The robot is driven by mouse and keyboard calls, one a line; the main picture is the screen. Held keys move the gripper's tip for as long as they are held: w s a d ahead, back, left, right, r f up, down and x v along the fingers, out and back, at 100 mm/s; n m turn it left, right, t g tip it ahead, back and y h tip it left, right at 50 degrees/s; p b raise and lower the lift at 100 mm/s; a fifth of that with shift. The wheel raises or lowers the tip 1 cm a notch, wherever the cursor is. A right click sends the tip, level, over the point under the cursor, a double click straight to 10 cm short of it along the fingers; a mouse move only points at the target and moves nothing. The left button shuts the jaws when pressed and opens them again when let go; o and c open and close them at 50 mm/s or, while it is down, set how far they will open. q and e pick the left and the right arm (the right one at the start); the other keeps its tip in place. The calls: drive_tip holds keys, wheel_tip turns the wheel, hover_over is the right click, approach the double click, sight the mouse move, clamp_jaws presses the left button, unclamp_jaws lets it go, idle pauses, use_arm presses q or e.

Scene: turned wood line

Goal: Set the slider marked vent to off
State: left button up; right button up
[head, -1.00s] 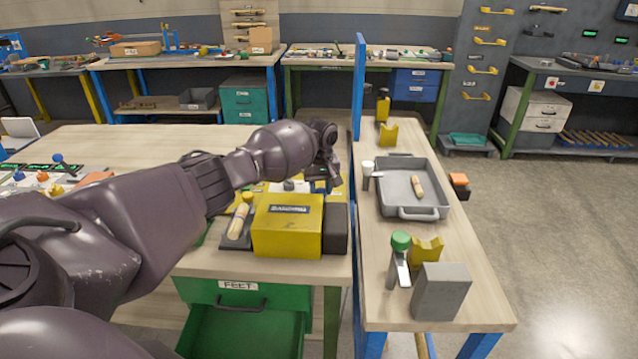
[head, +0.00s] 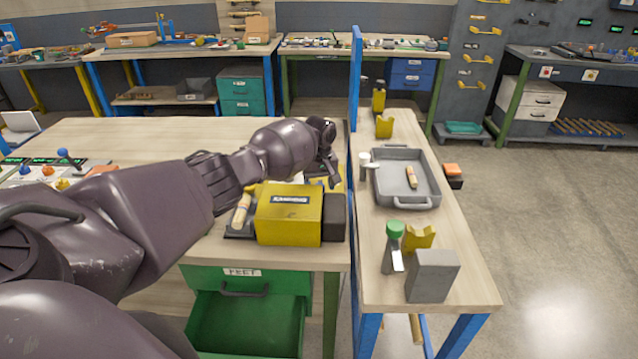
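I cannot make out a slider marked vent or read that label in the head view. A control panel (head: 62,163) with small green displays and coloured knobs lies at the left edge of the near bench, partly cut off and partly behind my arm. My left gripper (head: 327,178) is above the right end of that bench, behind a yellow sander (head: 289,214). Its dark fingers point down, and their gap is not clear. A yellow and white item beneath it is mostly hidden by my arm and the sander. My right gripper is out of view.
A blue upright divider (head: 356,80) stands just right of my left gripper. Beyond it, a side bench holds a grey tray (head: 419,201), a green-topped tool (head: 394,232) and a grey block (head: 432,276). An open green drawer (head: 247,325) juts out below the near bench.

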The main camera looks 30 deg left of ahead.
use_arm(q)
drive_tip(key=shift+a, duration=0.1)
drive_tip(key=shift+r, duration=0.45)
wheel_tip(320, 180, up, 10)
drive_tip(key=p, duration=0.1)
idle(0.4)
drive_tip(key=shift+f, duration=0.15)
